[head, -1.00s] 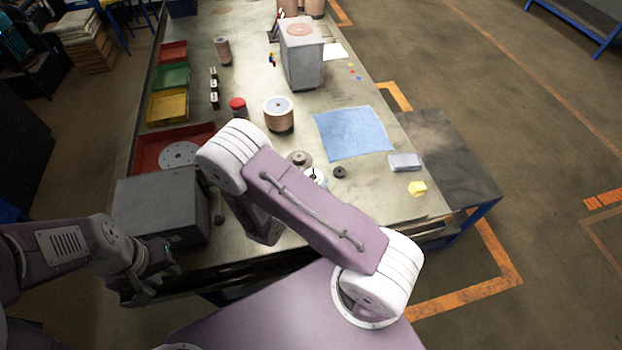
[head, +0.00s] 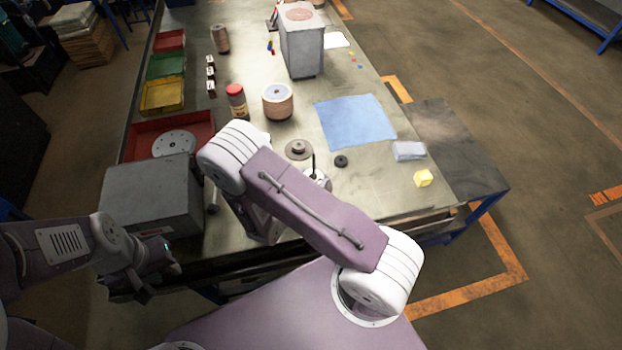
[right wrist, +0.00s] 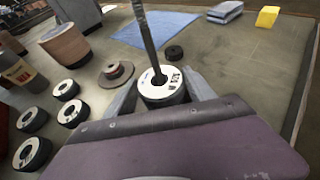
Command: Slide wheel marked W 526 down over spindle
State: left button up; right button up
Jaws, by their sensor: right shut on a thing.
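The wheel (right wrist: 163,92), a dark disc with a white printed label and a centre hole, is between the fingers of my right gripper (right wrist: 162,100) in the right wrist view. Its print is too small to read surely. The spindle (right wrist: 147,38), a thin dark upright rod, meets the wheel at its hole, so the wheel appears to be around it; its foot is hidden. In the head view the spindle (head: 313,163) shows just beyond my arm, and the wheel is mostly hidden. My left gripper (head: 150,270) is empty at the front left; its jaw opening is unclear.
Several other labelled wheels (right wrist: 65,90) lie left of my right gripper. A flanged disc (head: 299,149) and a small black ring (head: 341,161) lie close by. A blue cloth (head: 355,121), a grey box (head: 152,195) and a red tray (head: 205,133) are further out.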

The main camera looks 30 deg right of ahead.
jog(key=o, duration=1.7)
jog(key=shift+c, duration=0.2)
jog(key=b+v, duration=0.1)
jog(key=v, duration=0.8)
